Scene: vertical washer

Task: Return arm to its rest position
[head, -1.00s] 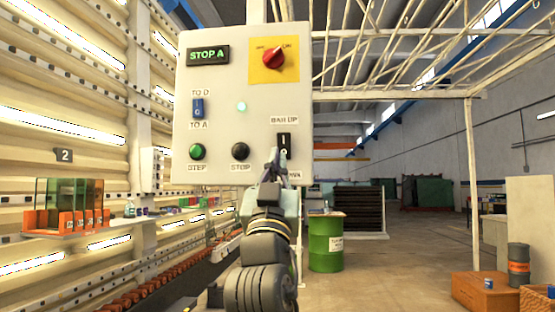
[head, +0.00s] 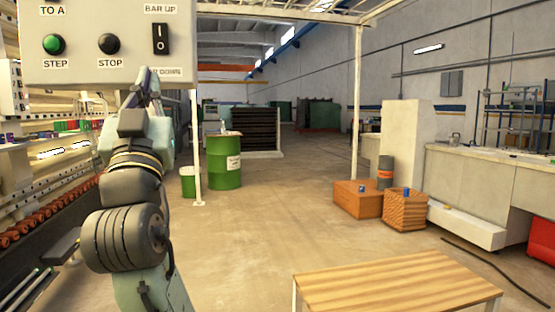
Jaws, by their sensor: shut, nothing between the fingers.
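My gripper (head: 146,84) is at the upper left of the head view, at the top of my raised arm. Its fingers are small and partly hidden behind the wrist; they look shut, with nothing seen in them. It shows just below and in front of the control panel (head: 85,62), under the bar up/down switch (head: 160,39). I cannot tell whether it touches the panel. The green step button (head: 54,44) and black stop button (head: 109,43) are left of the gripper and uncovered. The panel's upper part is out of view.
A wooden table (head: 395,284) stands at the front right. Behind it are a green drum (head: 224,165), a white post (head: 357,105), orange boxes (head: 357,199) and a long counter (head: 470,185). The machine's roller line (head: 40,205) runs along the left. The middle floor is clear.

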